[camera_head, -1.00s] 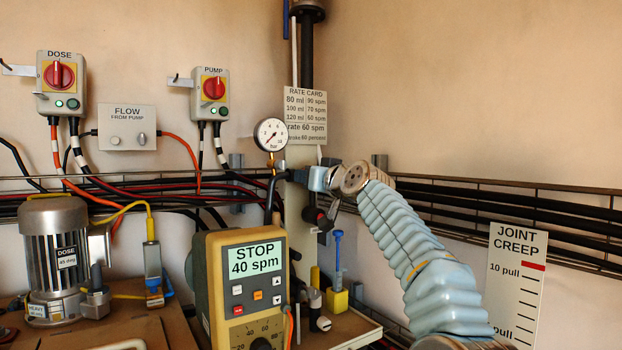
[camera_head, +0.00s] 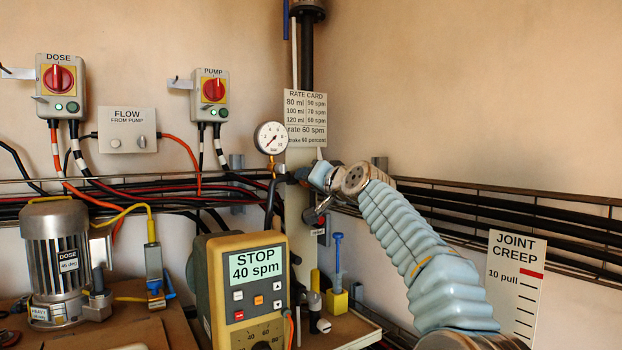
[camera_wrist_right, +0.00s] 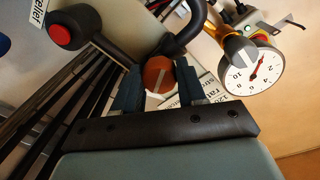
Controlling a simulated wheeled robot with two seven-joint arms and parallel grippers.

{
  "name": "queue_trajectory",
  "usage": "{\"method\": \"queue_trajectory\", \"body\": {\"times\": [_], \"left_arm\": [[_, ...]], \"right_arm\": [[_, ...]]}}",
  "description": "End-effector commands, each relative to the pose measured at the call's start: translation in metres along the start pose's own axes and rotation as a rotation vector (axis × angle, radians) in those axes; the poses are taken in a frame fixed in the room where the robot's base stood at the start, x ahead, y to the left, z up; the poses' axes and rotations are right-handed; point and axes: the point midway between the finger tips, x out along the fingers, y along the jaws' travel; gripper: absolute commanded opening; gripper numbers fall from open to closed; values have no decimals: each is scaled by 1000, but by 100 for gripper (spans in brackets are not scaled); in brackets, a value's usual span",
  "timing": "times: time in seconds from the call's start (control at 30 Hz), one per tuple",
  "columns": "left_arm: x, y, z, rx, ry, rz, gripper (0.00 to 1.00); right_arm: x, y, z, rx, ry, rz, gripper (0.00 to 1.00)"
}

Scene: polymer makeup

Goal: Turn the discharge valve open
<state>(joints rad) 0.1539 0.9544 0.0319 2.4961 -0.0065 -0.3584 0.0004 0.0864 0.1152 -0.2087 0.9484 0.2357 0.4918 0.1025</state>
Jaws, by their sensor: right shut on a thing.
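The right arm rises in the head view from the lower right to the pipework below the pressure gauge. My right gripper (camera_head: 318,178) is at the pipe there, partly hidden by its own wrist. In the right wrist view, the two dark fingers (camera_wrist_right: 158,88) are closed around a round brown-orange knob (camera_wrist_right: 158,72) with a pale stripe, which looks like the discharge valve's handle. No label on it can be read. My left gripper is not in view.
The pressure gauge (camera_head: 270,138) is close to the gripper, also in the right wrist view (camera_wrist_right: 252,68). A black part with a red end (camera_wrist_right: 60,34), by a "relief" label, sits beside the fingers. The pump controller (camera_head: 240,290) reads STOP, 40 spm. Cable trays line the wall.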

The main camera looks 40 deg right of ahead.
Motion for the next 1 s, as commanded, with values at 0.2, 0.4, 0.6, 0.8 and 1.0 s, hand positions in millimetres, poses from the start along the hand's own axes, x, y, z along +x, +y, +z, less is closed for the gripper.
{"method": "queue_trajectory", "body": {"times": [0.2,0.4,0.6,0.8,1.0], "left_arm": [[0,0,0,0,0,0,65],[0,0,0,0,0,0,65],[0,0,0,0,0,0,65],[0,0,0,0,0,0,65],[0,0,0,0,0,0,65]], "right_arm": [[0,0,0,187,-15,3,10],[0,0,0,329,-26,5,10],[0,0,-1,424,-32,5,10],[0,0,-1,471,-36,6,10],[0,0,-1,485,-37,6,10]]}}
